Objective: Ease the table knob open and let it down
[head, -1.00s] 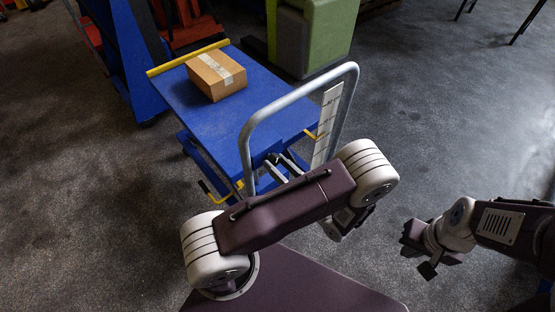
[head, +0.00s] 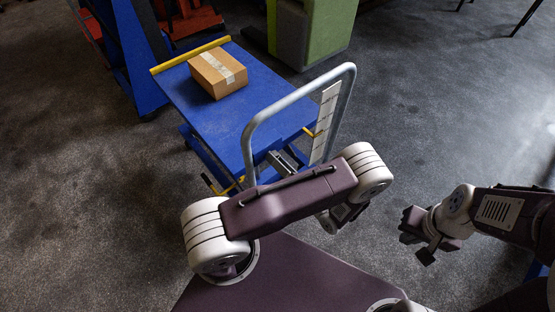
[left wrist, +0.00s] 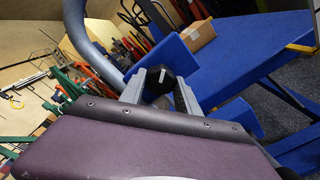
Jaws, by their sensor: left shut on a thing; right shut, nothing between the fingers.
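The blue lift table (head: 195,122) stands ahead with a grey tube handle (head: 262,112) at its near end. In the left wrist view a small black knob (left wrist: 157,83) sits between the fingers of my left gripper (left wrist: 162,88), which is shut on it. In the head view my left gripper (head: 284,160) is at the foot of the handle, and my own arm partly hides that area; the knob cannot be made out there. My right gripper (head: 416,238) is shut and empty, low over the floor to the right, apart from the table.
A taped cardboard box (head: 217,73) lies on the table top near the yellow end bar (head: 190,55). A white scale strip (head: 325,123) stands upright by the handle. A green and grey cabinet (head: 308,32) stands behind. The floor on the right is clear.

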